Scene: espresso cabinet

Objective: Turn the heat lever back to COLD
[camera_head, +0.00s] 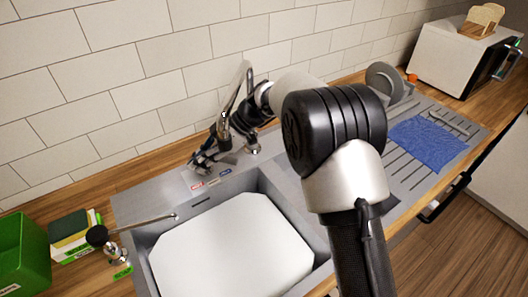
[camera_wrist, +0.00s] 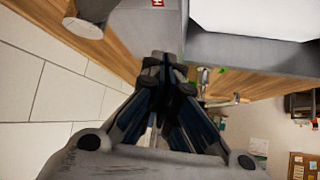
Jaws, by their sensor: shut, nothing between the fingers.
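The faucet (camera_head: 240,90) rises behind the sink in the head view, its curved spout partly behind my arm. A red label (camera_head: 197,184) and a blue label (camera_head: 226,172) sit on the sink's back ledge below it. A red label also shows at the top of the wrist view (camera_wrist: 157,3). My gripper (camera_head: 198,164) is low over the ledge, just left of the faucet and above the red label. Its fingers (camera_wrist: 165,62) are together and empty. I cannot make out the heat lever apart from the gripper and faucet, nor tell whether they touch.
The grey sink (camera_head: 140,215) has a pale white interior. A black-knobbed metal fitting (camera_head: 97,236) with a long rod stands at its left, near sponges (camera_head: 70,228) and a green bin (camera_head: 22,255). A blue cloth (camera_head: 428,143) lies on the drainboard. The tiled wall is close behind.

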